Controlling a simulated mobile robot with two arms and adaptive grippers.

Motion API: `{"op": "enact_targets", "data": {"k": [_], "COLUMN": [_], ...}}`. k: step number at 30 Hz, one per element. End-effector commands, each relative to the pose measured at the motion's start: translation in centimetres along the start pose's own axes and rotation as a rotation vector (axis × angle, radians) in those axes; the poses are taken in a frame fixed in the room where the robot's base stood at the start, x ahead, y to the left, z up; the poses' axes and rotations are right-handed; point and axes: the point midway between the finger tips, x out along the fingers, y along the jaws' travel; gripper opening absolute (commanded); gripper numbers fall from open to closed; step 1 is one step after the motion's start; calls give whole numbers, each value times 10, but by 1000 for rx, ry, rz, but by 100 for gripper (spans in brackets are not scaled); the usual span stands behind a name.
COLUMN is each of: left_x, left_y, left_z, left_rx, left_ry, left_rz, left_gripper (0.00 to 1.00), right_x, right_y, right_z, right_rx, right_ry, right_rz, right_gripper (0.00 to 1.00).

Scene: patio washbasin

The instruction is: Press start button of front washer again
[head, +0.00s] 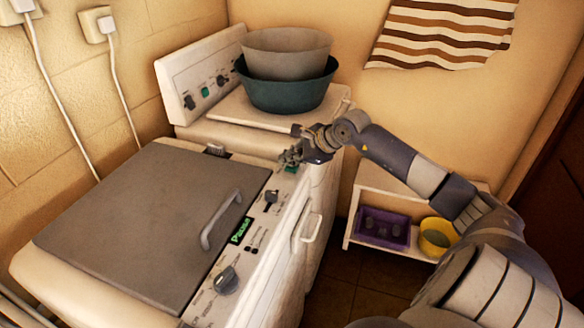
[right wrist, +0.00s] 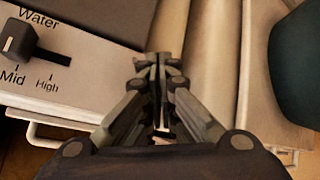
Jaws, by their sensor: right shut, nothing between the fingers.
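The front washer is white with a grey lid (head: 150,225) that is closed. Its control strip (head: 262,235) runs along the right edge, with knobs and a lit green display (head: 241,231) that seems to read "Pause". A small green button (head: 291,169) shows at the strip's far end, partly covered by my right gripper (head: 289,157). That gripper is shut and empty, its fingertips at or just above the button; contact cannot be told. In the right wrist view, the shut fingers (right wrist: 158,62) hide the button, right of the "Water" knob (right wrist: 20,40). My left gripper is out of view.
A second washer (head: 190,80) stands behind, with a grey basin (head: 287,55) stacked in a teal basin (head: 286,92) on top. A low white shelf (head: 366,195) holds a purple crate (head: 383,237) and a yellow bucket (head: 435,238). Striped cloth (head: 440,35) hangs on the wall.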

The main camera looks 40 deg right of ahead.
Motion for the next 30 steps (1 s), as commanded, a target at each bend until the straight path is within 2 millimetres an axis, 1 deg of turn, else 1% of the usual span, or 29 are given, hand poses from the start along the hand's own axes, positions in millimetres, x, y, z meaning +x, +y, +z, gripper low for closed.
{"op": "enact_targets", "data": {"k": [18, 30], "left_x": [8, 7], "left_y": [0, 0], "left_z": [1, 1], "left_rx": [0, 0], "left_ry": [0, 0], "left_rz": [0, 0], "left_gripper": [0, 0], "right_x": [5, 4], "right_y": [4, 4], "right_z": [-4, -3], "right_rx": [0, 0], "right_ry": [1, 1], "right_rz": [1, 2], "right_gripper": [0, 0]}}
